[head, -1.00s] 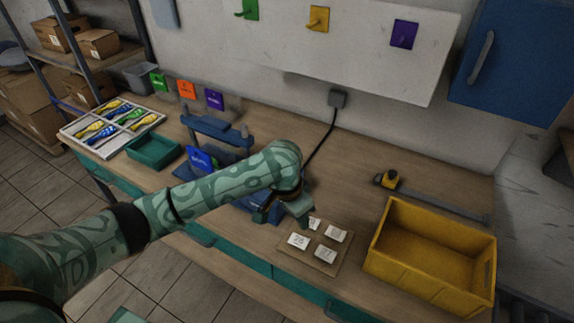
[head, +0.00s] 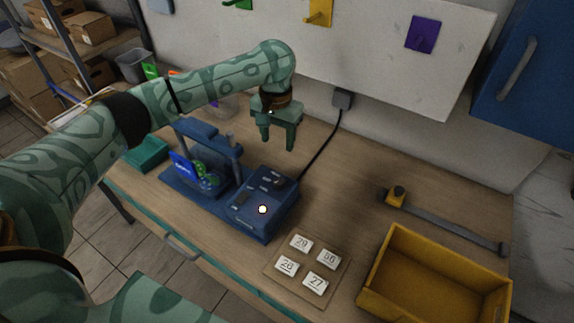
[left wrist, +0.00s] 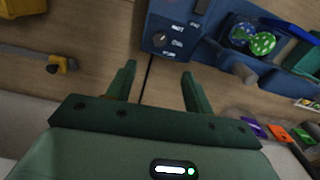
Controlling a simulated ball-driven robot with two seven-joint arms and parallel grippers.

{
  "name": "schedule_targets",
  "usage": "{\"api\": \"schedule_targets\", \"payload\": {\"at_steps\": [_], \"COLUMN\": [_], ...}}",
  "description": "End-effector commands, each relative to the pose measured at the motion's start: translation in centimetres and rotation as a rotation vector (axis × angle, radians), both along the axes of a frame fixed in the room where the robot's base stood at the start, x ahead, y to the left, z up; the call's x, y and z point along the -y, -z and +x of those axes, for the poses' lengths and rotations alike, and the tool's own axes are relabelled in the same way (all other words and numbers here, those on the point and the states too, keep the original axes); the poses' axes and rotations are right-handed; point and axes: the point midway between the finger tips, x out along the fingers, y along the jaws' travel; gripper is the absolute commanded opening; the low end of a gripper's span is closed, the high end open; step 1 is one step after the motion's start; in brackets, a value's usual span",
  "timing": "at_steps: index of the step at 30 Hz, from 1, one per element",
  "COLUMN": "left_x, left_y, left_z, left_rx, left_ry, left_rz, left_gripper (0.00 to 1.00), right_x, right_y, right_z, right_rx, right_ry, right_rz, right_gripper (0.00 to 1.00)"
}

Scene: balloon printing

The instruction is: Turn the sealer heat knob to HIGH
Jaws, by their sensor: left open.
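The blue sealer (head: 170,184) stands on the bench, with its control box (head: 247,216) at its right. A dark heat knob (head: 278,182) is on the box top; its setting is too small to read in the head view. In the left wrist view the round dark knob (left wrist: 159,39) sits beside several small white labels that I cannot read. My left gripper (head: 277,143) is open and empty, pointing down, above and behind the control box. In the left wrist view its fingertips (left wrist: 158,72) are apart from the knob. My right gripper is not in view.
A round white light (head: 262,209) shows on the box's front part. A card board (head: 309,270) with numbered tiles and a yellow crate (head: 408,290) lie to the right. A black cable (head: 322,153) runs from the wall socket (head: 343,98).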

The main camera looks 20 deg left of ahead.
Motion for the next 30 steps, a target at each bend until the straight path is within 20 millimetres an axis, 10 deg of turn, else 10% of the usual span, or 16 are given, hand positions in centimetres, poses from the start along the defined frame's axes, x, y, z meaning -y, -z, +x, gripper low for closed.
{"api": "schedule_targets", "payload": {"at_steps": [21,30], "left_x": [0.0,0.0], "left_y": [14.3,16.3], "left_z": [-0.1,-0.1], "left_rx": [-0.003,-0.001], "left_ry": [-0.001,-0.001], "left_rz": [0.000,0.000], "left_gripper": [0.52,0.52], "right_x": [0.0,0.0], "right_y": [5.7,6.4], "right_z": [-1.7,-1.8], "right_rx": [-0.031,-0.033], "right_ry": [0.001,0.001], "right_rz": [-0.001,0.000], "right_gripper": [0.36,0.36]}}
